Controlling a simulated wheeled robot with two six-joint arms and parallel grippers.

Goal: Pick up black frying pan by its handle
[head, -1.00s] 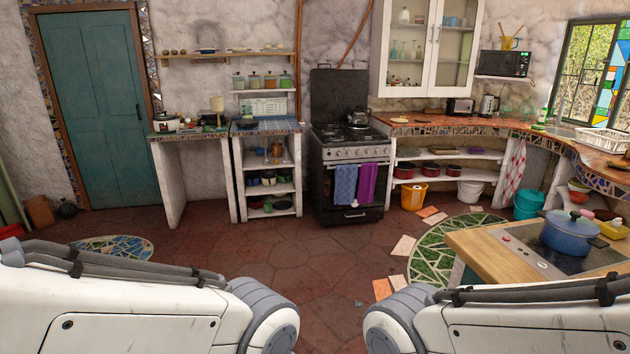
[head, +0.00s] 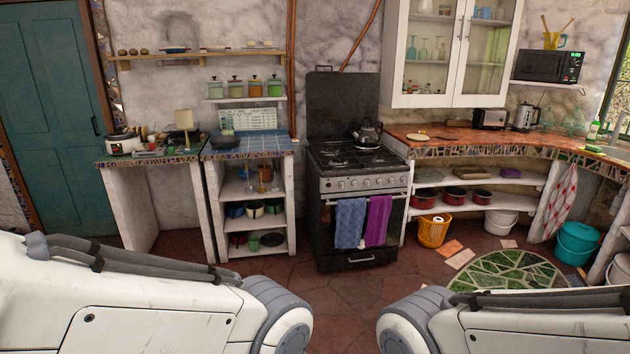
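A second dark round piece of cookware (head: 272,239) sits on the bottom shelf under that counter. Only my arm links show at the lower left and lower right. Neither of my grippers is in view, and both arms are far from the pan.
The black stove (head: 358,185) with a kettle (head: 367,134) on top stands right of the blue-tiled counter. A cluttered counter (head: 160,157) stands to its left. An orange bucket (head: 433,230) is on the floor at right. The red tiled floor (head: 330,290) ahead is clear.

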